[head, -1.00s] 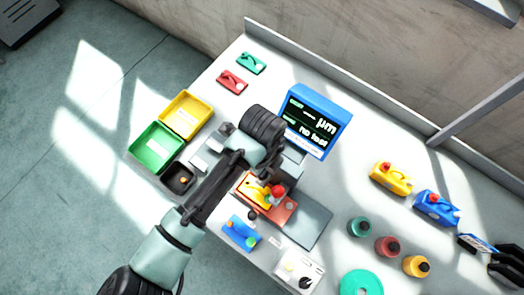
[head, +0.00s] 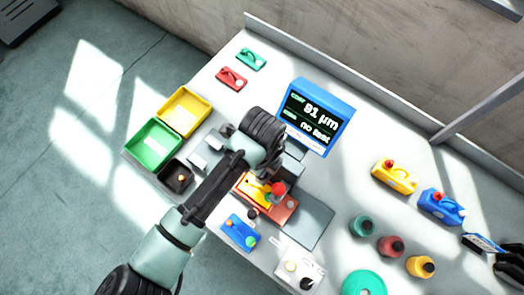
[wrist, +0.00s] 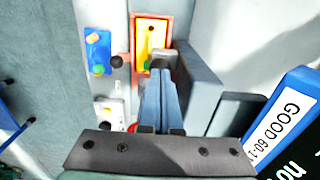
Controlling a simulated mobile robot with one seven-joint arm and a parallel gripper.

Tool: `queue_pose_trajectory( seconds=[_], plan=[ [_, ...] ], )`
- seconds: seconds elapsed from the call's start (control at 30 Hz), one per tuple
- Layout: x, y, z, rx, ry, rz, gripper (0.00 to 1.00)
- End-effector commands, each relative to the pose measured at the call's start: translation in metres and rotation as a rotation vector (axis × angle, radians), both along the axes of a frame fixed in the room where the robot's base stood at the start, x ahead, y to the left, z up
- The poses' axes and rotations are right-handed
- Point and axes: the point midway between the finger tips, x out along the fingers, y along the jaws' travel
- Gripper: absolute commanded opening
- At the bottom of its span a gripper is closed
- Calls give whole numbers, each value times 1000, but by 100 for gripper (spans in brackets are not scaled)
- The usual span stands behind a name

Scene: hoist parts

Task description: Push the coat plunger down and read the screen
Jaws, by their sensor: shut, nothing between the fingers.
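The screen (head: 315,120) has a blue casing and stands at the back of the bench. Its upper line looks like COAT 91 µm, and its lower line looks like "no test". Its edge also shows in the wrist view (wrist: 288,125) with a label reading GOOD 60. My gripper (wrist: 163,68) is shut and empty, pointing down at the tester in front of the screen. A yellow plate (head: 256,193) lies in a red holder (head: 282,212) just below it. A red knob (head: 278,188) shows beside my fingertips. The coat plunger's contact with my fingers is hidden.
A blue plate (head: 239,233) and a white box (head: 298,268) lie at the front. Bottles and cans stand on the right.

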Motion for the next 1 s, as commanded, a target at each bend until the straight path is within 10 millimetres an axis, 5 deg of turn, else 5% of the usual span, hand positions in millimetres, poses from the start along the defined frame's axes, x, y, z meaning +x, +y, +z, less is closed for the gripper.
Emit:
queue_pose_trajectory(
  seconds=[0.27,0.7,1.0],
  plan=[
    [-2,0,-2,3,8,0,0],
    [-1,0,61,2,4,-1,0],
    [-1,0,63,1,3,0,0]
  ],
)
